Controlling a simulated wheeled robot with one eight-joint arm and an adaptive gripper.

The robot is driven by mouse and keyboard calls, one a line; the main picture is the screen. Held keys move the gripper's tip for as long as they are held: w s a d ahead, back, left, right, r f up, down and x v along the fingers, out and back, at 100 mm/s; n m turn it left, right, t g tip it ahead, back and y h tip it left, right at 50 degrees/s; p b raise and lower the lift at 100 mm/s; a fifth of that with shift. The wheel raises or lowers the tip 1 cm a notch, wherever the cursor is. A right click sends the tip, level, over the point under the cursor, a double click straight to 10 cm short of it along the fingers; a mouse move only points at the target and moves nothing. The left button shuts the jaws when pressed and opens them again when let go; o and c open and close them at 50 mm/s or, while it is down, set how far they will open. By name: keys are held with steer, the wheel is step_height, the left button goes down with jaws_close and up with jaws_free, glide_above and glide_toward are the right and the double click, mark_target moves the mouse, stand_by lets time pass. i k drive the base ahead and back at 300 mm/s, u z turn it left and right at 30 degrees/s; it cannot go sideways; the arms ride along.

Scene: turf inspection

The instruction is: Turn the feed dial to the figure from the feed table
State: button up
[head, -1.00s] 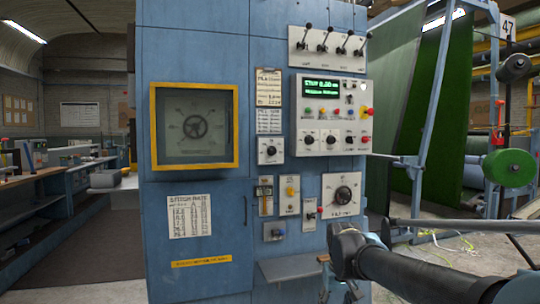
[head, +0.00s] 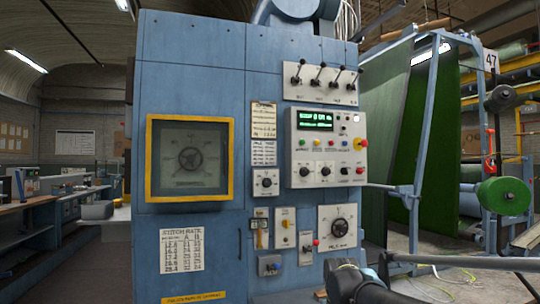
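A large dial with a dark knob on a white plate (head: 338,227) is at the lower right of the blue machine cabinet. A smaller dial on a white plate (head: 266,182) is left of the control panel. Their lettering is too small to read, so I cannot tell which is the feed dial. A sheet headed "STITCH RATE" (head: 187,251) with columns of figures hangs on the lower left door. Two smaller printed cards, an upper one (head: 264,120) and a lower one (head: 264,152), hang beside the panel. Part of my arm shows at the bottom right; my gripper's fingers do not show.
The control panel (head: 326,147) has a green display, coloured buttons and knobs. A row of levers (head: 322,83) is above it. A yellow-framed window (head: 190,158) is on the left. Green turf (head: 430,150) and a green roller (head: 503,196) stand at the right.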

mark_target(267, 182)
steer(key=z, duration=3)
steer(key=k, duration=0.65)
steer(key=u, duration=2.4)
